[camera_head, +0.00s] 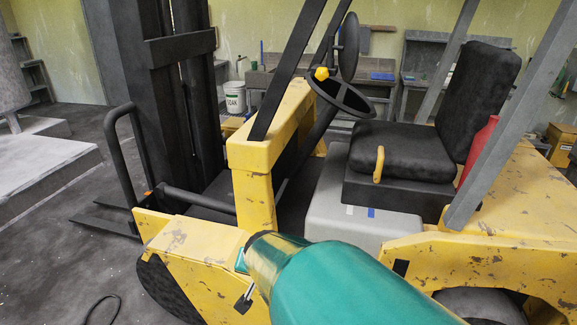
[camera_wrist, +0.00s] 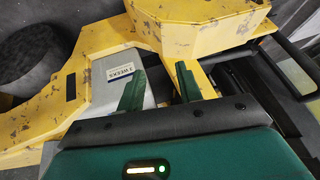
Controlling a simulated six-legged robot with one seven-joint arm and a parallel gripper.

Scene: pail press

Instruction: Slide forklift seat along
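The forklift seat (camera_head: 402,150) is black, with a cushion and an upright backrest (camera_head: 479,92). It stands on a dark base above a grey box (camera_head: 345,210) in the yellow forklift. A small yellow handle (camera_head: 379,165) sticks up at the front side of the cushion. My gripper (camera_wrist: 160,88) shows two green fingers in the wrist view, spread apart with nothing between them. They point at the forklift's yellow and grey side, near a white label (camera_wrist: 120,71). In the head view my teal arm hides most of the gripper. I cannot make out the seat in the wrist view.
The steering wheel (camera_head: 341,96) and yellow front cowl (camera_head: 255,150) stand left of the seat. A slanted grey post (camera_head: 500,135) rises at the right, beside a red cylinder (camera_head: 478,150). A white bucket (camera_head: 235,98) and workbenches stand behind. Open floor lies at left.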

